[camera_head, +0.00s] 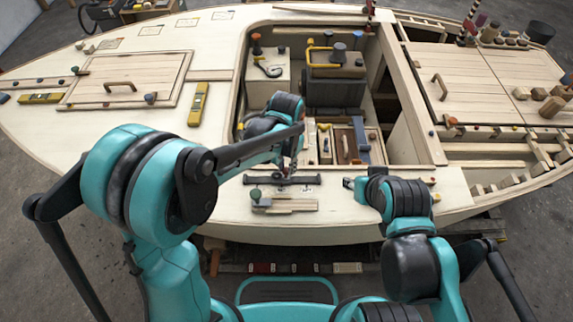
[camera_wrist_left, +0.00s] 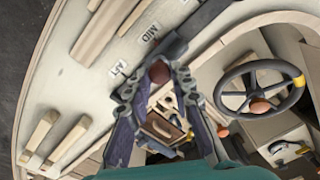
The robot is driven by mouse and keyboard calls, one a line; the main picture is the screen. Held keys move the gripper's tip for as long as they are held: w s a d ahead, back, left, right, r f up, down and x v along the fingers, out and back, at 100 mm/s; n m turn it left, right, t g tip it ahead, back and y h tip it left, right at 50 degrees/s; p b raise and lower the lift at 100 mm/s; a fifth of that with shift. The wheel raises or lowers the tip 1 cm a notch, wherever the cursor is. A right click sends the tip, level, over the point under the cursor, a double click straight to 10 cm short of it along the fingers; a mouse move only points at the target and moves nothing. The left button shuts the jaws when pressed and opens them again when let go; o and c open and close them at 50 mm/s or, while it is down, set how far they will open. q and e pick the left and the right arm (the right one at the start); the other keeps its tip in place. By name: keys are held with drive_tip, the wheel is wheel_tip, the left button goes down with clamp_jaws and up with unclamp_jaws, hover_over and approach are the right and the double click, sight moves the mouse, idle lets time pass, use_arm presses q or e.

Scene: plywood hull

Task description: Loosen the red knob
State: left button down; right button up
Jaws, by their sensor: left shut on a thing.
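The red knob (camera_wrist_left: 158,72) sits on a dark bar (camera_head: 283,181) on the pale deck in front of the cockpit opening. In the left wrist view it lies between the fingertips of my left gripper (camera_wrist_left: 155,82), which is shut on it. In the head view, my left gripper (camera_head: 289,172) points down at the bar, and the knob is mostly hidden there by the fingers. My right gripper (camera_head: 351,184) hangs over the deck to the right of the bar, apart from it; its jaw opening is too small to tell.
Deck labels (camera_wrist_left: 148,38) lie beside the bar. A wooden block with a green knob (camera_head: 256,195) is just in front. The open cockpit behind holds a box with a yellow handle (camera_head: 318,52), wooden trays (camera_head: 345,143) and a steering wheel (camera_wrist_left: 240,98). The left deck has bare room.

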use_arm(q)
drive_tip(key=n, duration=0.4)
drive_tip(key=shift+n, duration=0.4)
drive_tip(key=n, duration=0.5)
drive_tip(key=shift+a, duration=0.1)
drive_tip(key=n, duration=0.5)
drive_tip(key=shift+p, duration=0.3)
drive_tip(key=shift+s+n, duration=0.1)
drive_tip(key=shift+n, duration=2.2)
